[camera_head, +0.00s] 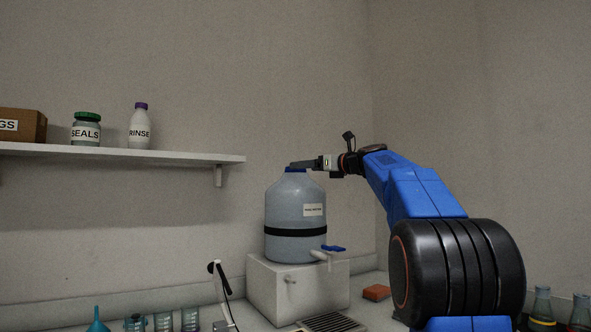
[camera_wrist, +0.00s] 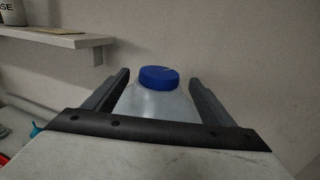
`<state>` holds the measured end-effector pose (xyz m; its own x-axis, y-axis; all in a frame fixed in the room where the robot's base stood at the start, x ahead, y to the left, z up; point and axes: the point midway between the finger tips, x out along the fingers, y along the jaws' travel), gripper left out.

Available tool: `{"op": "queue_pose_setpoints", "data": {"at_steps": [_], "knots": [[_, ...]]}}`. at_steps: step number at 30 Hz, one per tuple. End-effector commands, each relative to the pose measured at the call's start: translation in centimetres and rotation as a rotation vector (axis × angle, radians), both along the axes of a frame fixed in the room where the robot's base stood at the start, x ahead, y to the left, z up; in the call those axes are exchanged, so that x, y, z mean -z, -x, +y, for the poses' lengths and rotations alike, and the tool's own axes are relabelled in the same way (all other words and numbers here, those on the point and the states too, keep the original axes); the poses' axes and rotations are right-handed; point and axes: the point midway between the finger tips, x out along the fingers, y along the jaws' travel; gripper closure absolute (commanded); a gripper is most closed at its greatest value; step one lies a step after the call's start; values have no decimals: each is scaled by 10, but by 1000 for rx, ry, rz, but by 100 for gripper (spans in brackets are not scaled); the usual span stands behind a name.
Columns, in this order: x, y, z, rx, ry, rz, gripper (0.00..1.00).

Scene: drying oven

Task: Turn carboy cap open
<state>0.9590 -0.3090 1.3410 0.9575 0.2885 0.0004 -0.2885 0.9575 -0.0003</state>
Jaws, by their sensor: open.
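The carboy (camera_head: 295,208) is a large translucent blue-grey bottle with a dark band and a white label, standing upright on a pale block. Its blue cap (camera_wrist: 159,77) sits on the neck, seen between my gripper's fingers in the wrist view. My gripper (camera_head: 293,165) reaches in from the right at cap height and hides much of the cap in the head view. In the wrist view my gripper (camera_wrist: 160,82) is open, with one dark finger on each side of the cap and a gap on both sides. A spigot with a blue handle (camera_head: 333,248) is low on the carboy's right front.
A wall shelf (camera_head: 120,152) at left holds a SEALS jar (camera_head: 87,130), a RINSE bottle (camera_head: 139,128) and a box (camera_head: 22,125). The pale block (camera_head: 268,290) stands on the bench. An orange block (camera_head: 376,292) lies to its right, glassware at lower left.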

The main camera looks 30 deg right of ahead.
Motion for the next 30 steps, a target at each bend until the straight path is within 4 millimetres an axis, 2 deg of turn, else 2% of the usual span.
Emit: {"op": "queue_pose_setpoints", "data": {"at_steps": [6, 12, 24, 25, 30], "knots": [[1, -35, 12, -3, 0, 1, 23], [0, -55, 17, -1, 0, 1, 23], [0, -62, 19, 0, -1, 1, 23], [0, -62, 19, 0, -1, 1, 25], [0, -62, 19, 0, -1, 1, 64]]}}
